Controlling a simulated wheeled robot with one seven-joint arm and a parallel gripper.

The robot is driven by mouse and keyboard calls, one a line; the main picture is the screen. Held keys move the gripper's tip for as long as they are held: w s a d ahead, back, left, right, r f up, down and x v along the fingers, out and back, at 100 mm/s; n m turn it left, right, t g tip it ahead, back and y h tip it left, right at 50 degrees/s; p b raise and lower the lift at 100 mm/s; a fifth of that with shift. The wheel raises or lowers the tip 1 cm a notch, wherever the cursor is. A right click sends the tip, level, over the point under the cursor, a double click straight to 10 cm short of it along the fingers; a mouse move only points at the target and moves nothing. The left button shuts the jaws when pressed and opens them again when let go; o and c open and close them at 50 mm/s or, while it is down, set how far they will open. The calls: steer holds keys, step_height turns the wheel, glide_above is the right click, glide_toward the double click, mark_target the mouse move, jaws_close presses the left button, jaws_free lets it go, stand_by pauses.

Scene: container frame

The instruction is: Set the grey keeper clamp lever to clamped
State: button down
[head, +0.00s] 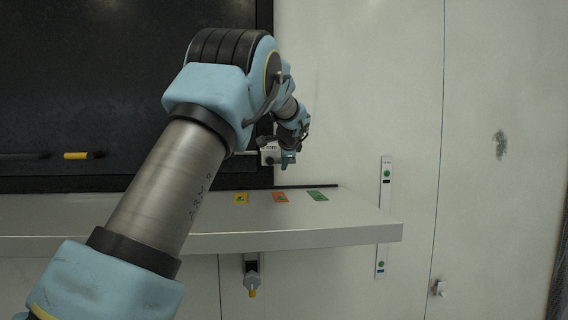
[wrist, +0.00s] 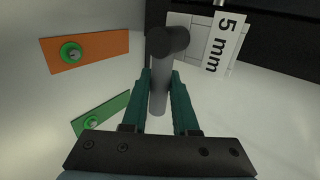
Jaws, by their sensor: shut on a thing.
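The grey keeper clamp lever (wrist: 160,95) shows in the wrist view as a round grey bar with a dark knob-like end at its top. My gripper (wrist: 161,78) has its two green fingers on either side of the bar and is shut on it. A white label reading "5 mm" (wrist: 225,42) lies just right of the lever, by a pale block (wrist: 180,20). In the head view my gripper (head: 289,158) is at a small white block (head: 269,154) by the dark panel's right edge. The lever cannot be made out there.
A grey shelf (head: 340,215) runs below, with yellow (head: 241,199), orange (head: 280,197) and green (head: 317,196) plates on it. A dark panel (head: 90,80) stands at left with a yellow-handled piece (head: 78,156). A yellow-tipped fitting (head: 252,284) hangs under the shelf. The wall at right is mostly clear.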

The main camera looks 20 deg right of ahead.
stand_by(0.3)
steer(key=c, duration=0.7)
jaws_free()
steer(key=b+v, duration=0.3)
steer(key=v, duration=0.8)
steer(key=shift+b, duration=0.35)
steer(key=shift+w, duration=0.1)
